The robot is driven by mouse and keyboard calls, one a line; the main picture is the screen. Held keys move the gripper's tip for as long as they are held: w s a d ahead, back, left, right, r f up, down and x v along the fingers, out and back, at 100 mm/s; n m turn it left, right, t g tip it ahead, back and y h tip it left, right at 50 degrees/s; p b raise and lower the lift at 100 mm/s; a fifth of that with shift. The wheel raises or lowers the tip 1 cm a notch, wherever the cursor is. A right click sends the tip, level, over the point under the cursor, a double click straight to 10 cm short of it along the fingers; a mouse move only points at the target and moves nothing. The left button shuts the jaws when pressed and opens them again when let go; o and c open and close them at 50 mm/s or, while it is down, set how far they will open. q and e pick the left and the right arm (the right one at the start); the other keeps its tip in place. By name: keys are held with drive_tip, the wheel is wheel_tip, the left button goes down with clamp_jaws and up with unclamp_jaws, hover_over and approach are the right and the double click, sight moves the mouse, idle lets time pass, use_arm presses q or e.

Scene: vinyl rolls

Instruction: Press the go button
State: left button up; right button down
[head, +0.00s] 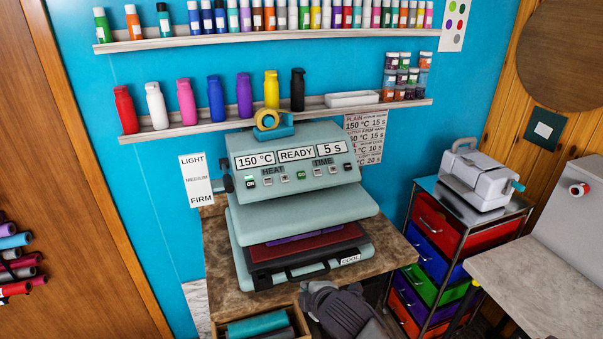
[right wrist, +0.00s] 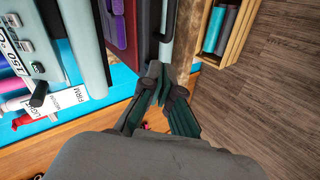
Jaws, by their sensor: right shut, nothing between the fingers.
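The heat press (head: 285,190) stands open on a brown counter. Its panel reads 150 °C, READY and 5 s. The green GO button (head: 301,175) sits mid-panel between the HEAT and TIME buttons, with a green ON switch (head: 250,184) at left. My right gripper (head: 312,291) is low in front of the press, below its front handle and well apart from the GO button. In the right wrist view its fingers (right wrist: 165,88) are shut and empty, near the press's lower edge. Part of the panel (right wrist: 22,45) shows at left there. My left gripper is out of view.
A red and purple layer (head: 310,245) lies on the lower plate. A wooden crate of rolls (head: 298,320) is at the counter's front. A drawer cart (head: 465,222) with a grey machine (head: 478,180) stands right. Shelves of bottles (head: 170,134) hang behind.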

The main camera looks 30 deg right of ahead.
sight(301, 175)
drive_tip(key=w+d+r+n+t, duration=0.2)
drive_tip(key=w+d+r+n, duration=0.2)
drive_tip(key=r, duration=0.3)
drive_tip(key=w+d+r+n+t, duration=0.3)
drive_tip(key=w+r, duration=0.3)
drive_tip(key=r, duration=0.2)
drive_tip(key=w+d+r+n+t, duration=0.2)
drive_tip(key=w+d+r+n, duration=0.3)
drive_tip(key=w+r+n, duration=0.1)
drive_tip(key=shift+r+t+h, duration=0.3)
drive_tip(key=shift+r+h, duration=0.1)
drive_tip(key=shift+r, duration=0.25)
drive_tip(key=shift+d, duration=0.1)
drive_tip(key=w+d+f+b, duration=0.1)
drive_tip(key=w+f+b, duration=0.5)
drive_tip(key=shift+d+f, duration=0.2)
drive_tip(key=shift+w, duration=0.15)
drive_tip(key=shift+w+d+f+b, duration=0.1)
drive_tip(key=shift+w+f+b, duration=0.1)
drive_tip(key=shift+f+b, duration=0.1)
